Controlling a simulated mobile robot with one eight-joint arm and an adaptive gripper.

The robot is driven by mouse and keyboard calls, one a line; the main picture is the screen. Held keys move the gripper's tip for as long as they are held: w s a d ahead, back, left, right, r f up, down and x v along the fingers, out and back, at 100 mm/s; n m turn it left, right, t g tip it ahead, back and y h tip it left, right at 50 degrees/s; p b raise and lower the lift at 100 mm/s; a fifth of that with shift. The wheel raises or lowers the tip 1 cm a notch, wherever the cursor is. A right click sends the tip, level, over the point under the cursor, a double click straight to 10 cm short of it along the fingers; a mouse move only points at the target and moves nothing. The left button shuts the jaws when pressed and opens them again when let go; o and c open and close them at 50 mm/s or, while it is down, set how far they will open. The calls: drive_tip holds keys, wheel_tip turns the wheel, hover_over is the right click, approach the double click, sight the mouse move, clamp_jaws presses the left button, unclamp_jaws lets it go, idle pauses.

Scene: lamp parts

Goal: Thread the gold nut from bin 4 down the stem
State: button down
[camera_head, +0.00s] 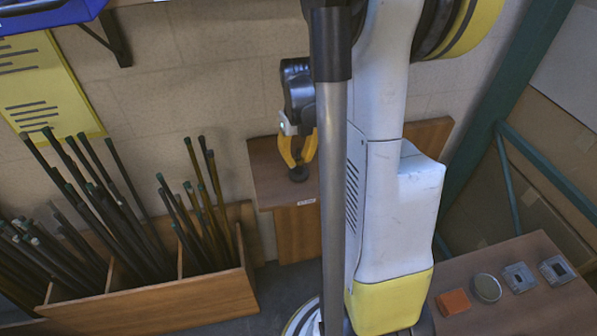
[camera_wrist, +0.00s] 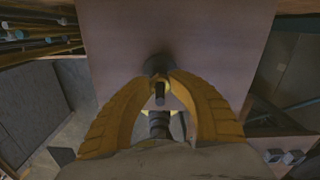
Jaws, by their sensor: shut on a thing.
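My gripper (camera_head: 298,160) has its yellow fingers drawn together over the small wooden table at the back wall. In the wrist view, my gripper (camera_wrist: 159,78) is closed at its tips, with a small yellowish piece between them that looks like the gold nut (camera_wrist: 160,85). A short dark post, seemingly the stem (camera_wrist: 160,95), shows end-on between the fingers. A dark round base (camera_head: 298,174) is just below the fingertips; it also shows past them in the wrist view (camera_wrist: 158,63). I cannot tell how far the nut is down the stem. Bin 4 cannot be identified.
The small table (camera_head: 268,180) has a bare top around the base. A wooden rack (camera_head: 170,300) of dark rods stands at the left. A second table (camera_head: 530,310) at the lower right bears an orange block (camera_head: 453,302), a round tin (camera_head: 487,288) and two grey boxes.

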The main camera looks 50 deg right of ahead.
drive_tip(key=c, duration=1.3)
unclamp_jaws()
